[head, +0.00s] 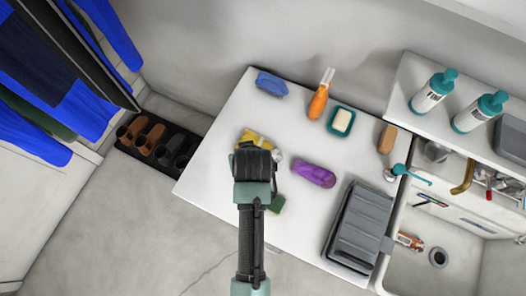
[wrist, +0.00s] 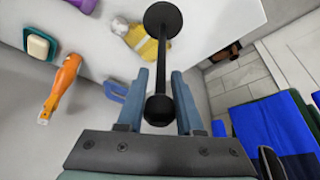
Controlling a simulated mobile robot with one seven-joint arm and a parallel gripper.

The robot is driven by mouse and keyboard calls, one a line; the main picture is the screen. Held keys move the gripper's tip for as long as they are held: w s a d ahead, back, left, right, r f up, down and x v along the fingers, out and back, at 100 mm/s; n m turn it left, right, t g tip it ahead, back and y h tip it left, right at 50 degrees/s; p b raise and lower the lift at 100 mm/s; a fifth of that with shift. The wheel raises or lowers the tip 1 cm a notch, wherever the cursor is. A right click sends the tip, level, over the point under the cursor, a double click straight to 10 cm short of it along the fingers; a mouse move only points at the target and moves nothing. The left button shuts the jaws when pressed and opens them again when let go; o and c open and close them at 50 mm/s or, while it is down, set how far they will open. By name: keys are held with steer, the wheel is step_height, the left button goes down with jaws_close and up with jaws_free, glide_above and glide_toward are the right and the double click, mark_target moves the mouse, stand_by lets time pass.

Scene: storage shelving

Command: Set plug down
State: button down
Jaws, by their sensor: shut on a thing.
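The plug (wrist: 162,62) is black, with a round disc at its far end, a thin stem and a ball-like near end. In the wrist view it lies between the two blue-grey fingers of my gripper (wrist: 160,78), which is shut on it. Whether the plug touches the counter cannot be told.
A yellow item (head: 250,136) lies by my gripper. Nearby are a purple item (head: 313,176), green sponge (head: 278,204), blue item (head: 271,83), orange bottle (head: 318,103) and soap dish (head: 341,121). A grey rack (head: 357,228) and sink (head: 408,275) are right. The counter's left corner is clear.

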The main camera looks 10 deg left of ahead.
steer(key=f, duration=0.4)
steer(key=shift+s+d, duration=0.15)
steer(key=shift+s, duration=0.2)
steer(key=shift+w+f, duration=0.1)
steer(key=shift+f, duration=2.65)
steer(key=c, duration=0.6)
jaws_free()
steer(key=shift+o, duration=0.2)
